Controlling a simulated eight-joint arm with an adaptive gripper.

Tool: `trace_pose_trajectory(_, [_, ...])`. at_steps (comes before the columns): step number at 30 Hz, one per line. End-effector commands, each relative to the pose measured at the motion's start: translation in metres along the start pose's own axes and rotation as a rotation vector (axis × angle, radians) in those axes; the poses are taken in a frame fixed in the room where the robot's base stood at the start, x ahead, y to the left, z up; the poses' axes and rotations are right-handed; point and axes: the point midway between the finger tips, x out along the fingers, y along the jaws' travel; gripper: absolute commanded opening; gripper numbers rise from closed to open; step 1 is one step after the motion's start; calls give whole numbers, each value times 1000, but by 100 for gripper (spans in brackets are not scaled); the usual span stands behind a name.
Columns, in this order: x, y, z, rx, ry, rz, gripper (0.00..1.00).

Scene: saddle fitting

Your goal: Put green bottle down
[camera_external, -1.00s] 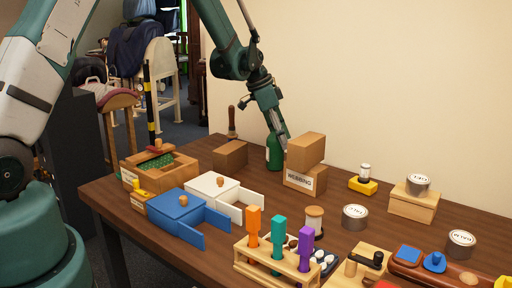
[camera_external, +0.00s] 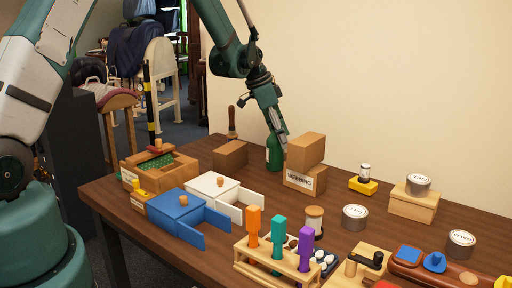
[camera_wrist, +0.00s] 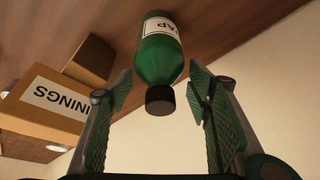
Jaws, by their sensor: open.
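The green bottle (camera_external: 273,154) stands upright on the brown table at the back, left of the stacked cardboard boxes. In the wrist view the bottle (camera_wrist: 160,58) shows a white label and a dark cap pointing toward me. My gripper (camera_external: 282,138) is just beside the bottle's upper part in the external view. In the wrist view my gripper (camera_wrist: 163,88) is open, with one finger on each side of the cap and neck and a visible gap on both sides.
Two stacked cardboard boxes (camera_external: 306,165) stand close on the right. A brown box (camera_external: 230,155) is to the left. A white drawer box (camera_external: 213,187), a blue drawer box (camera_external: 181,208) and a tool rack (camera_external: 275,265) stand nearer. Some bare table lies in front of the bottle.

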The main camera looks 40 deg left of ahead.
Motion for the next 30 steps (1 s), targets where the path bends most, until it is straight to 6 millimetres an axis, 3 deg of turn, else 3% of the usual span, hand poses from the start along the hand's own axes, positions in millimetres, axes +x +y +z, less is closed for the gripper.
trace_pose_trajectory(21, [-83,0,0,0,0,0,50])
trace_pose_trajectory(30, [-108,0,0,-1,0,0,50])
